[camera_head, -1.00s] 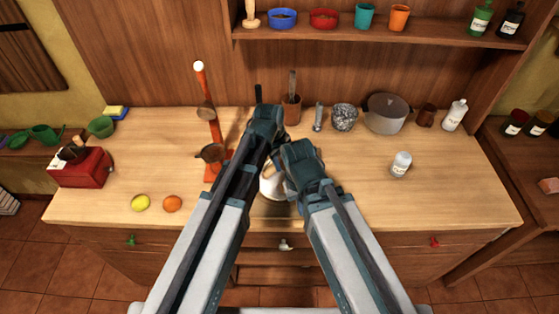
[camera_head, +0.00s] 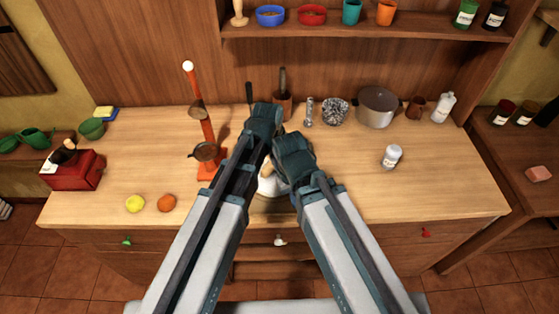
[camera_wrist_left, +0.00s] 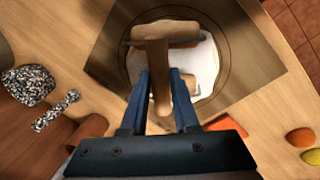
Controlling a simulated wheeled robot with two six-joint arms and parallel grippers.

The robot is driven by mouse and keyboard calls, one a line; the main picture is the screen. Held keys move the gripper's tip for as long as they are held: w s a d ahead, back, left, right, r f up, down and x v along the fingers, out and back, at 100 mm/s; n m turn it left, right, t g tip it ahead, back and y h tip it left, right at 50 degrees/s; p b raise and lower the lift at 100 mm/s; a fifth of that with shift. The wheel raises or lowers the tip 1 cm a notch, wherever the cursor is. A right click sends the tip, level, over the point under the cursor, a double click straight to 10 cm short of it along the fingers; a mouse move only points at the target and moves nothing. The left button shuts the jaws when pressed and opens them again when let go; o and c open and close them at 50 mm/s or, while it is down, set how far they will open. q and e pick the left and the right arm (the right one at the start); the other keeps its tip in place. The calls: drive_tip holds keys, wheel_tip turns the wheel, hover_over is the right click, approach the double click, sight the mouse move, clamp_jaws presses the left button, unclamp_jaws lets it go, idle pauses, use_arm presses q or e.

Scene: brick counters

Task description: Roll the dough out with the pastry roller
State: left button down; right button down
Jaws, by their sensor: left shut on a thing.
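The pastry roller (camera_wrist_left: 158,72) is a pale wooden T-shaped tool with a crosswise roller head. My left gripper (camera_wrist_left: 161,84) is shut on its handle in the left wrist view. White dough (camera_wrist_left: 205,62) lies beneath the roller on a round area of a wooden board (camera_wrist_left: 110,52). Whether the roller touches the dough I cannot tell. In the head view the dough (camera_head: 270,187) shows as a white patch between my arms. My left gripper (camera_head: 264,120) and right gripper (camera_head: 293,155) are close together there, and the right gripper's fingers are hidden.
A red-orange stand (camera_head: 205,130) with pans is left of my arms. A lemon (camera_head: 135,204) and an orange (camera_head: 167,203) lie at the front left. A white shaker (camera_head: 391,156) stands to the right. A pot (camera_head: 377,107) and jars line the back. The front right counter is clear.

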use_arm(q)
drive_tip(key=shift+r+p, duration=2.55)
drive_tip(key=shift+r, duration=0.4)
drive_tip(key=shift+w+a+f, duration=0.1)
drive_tip(key=shift+w, duration=0.05)
drive_tip(key=w+a, duration=0.2)
drive_tip(key=w+a+f+b, duration=0.1)
drive_tip(key=w+a, duration=0.1)
drive_tip(key=shift+w+f, duration=0.1)
drive_tip(key=shift+f, duration=0.1)
drive_tip(key=shift+f+b, duration=2.55)
drive_tip(key=shift+b, duration=0.25)
drive_tip(key=shift+f+b, duration=0.3)
drive_tip(key=shift+s+d, duration=0.1)
drive_tip(key=shift+s, duration=0.1)
